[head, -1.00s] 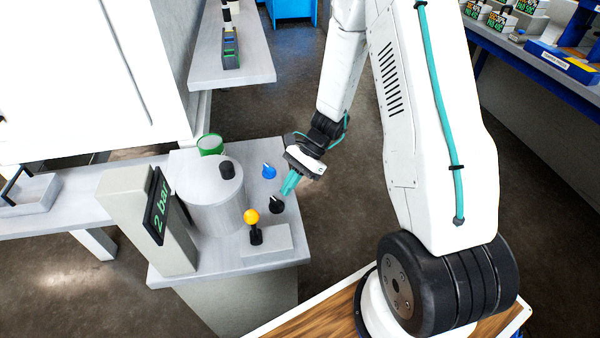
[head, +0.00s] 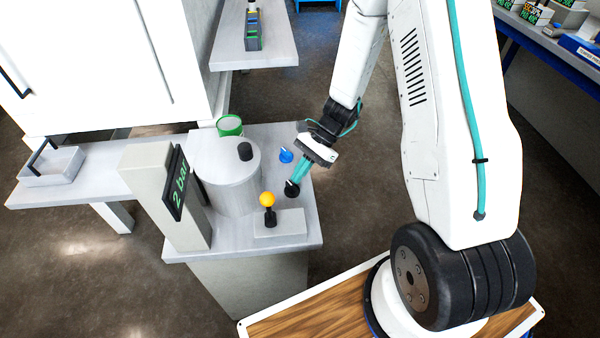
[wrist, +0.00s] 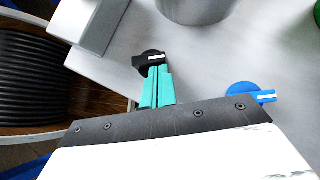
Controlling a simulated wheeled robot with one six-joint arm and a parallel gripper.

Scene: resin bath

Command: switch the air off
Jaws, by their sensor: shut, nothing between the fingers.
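A black knob (head: 291,189) with a white mark sits on the right side of the grey bench. It also shows in the wrist view (wrist: 150,60). A blue knob (head: 286,156) stands farther back; in the wrist view (wrist: 243,92) it is at the right, with a white mark on its handle. My gripper (head: 297,179) has its teal fingers shut and empty. Its fingertips (wrist: 157,73) are right at the black knob and seem to touch it; contact is not certain. A tilted display (head: 177,183) reads 2 bar. I see no label telling which control is the air.
A grey cylinder with a black-knobbed lid (head: 232,188) stands left of the knobs. A green container (head: 230,126) stands behind. A tray (head: 52,167) lies at far left.

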